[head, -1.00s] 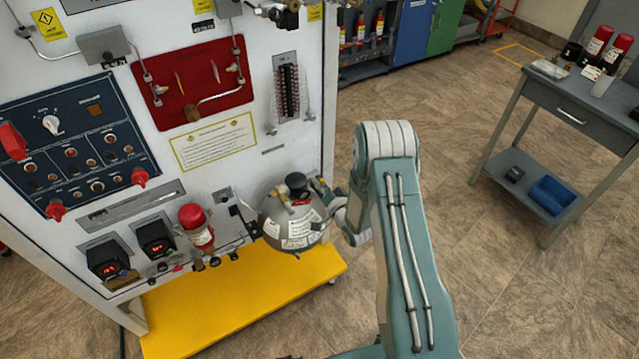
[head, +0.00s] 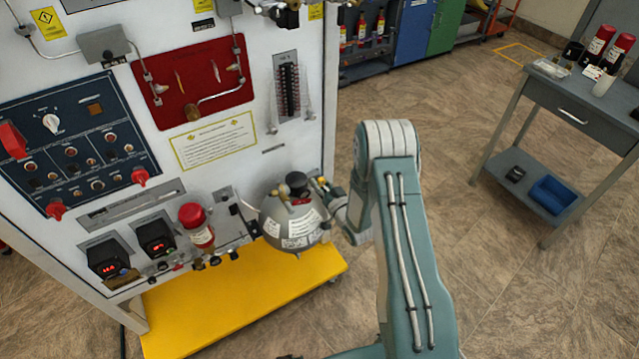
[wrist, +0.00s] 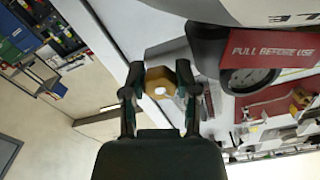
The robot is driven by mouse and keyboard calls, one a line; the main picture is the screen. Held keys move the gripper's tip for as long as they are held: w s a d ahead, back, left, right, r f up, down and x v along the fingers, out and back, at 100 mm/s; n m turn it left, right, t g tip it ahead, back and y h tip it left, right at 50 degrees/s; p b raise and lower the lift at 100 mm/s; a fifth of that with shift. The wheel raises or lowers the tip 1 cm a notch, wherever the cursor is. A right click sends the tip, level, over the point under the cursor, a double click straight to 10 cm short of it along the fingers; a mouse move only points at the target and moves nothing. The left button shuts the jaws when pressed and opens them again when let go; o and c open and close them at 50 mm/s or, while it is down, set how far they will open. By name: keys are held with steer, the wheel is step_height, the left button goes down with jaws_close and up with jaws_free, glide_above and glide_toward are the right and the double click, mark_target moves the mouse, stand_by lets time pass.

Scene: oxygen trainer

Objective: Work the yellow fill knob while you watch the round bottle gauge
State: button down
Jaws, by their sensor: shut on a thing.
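The yellow fill knob (wrist: 157,84) sits between the two fingers of my gripper (wrist: 158,82) in the wrist view, and the fingers are shut on it. In the head view my gripper (head: 325,187) is at the right side of the round grey bottle (head: 290,226), and the knob is hard to make out there. The round bottle gauge (wrist: 249,80) shows in the wrist view, right of the knob and partly covered by the bottle and a red tag. Its needle is too small to read.
A red tag (wrist: 275,48) reading "PULL BEFORE USE" hangs beside the gauge. The white panel (head: 215,130) carries switches and a red bottle (head: 195,226). A yellow base (head: 240,300) lies below. A grey table (head: 560,110) stands at the right, with open floor between.

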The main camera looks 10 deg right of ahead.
steer(key=n, duration=0.5)
steer(key=shift+w+d+r, duration=0.15)
steer(key=shift+d+r, duration=0.05)
steer(key=shift+r, duration=0.15)
steer(key=shift+n, duration=0.3)
steer(key=shift+c, duration=1.8)
jaws_free()
steer(key=shift+a, duration=0.1)
steer(key=shift+f, duration=0.15)
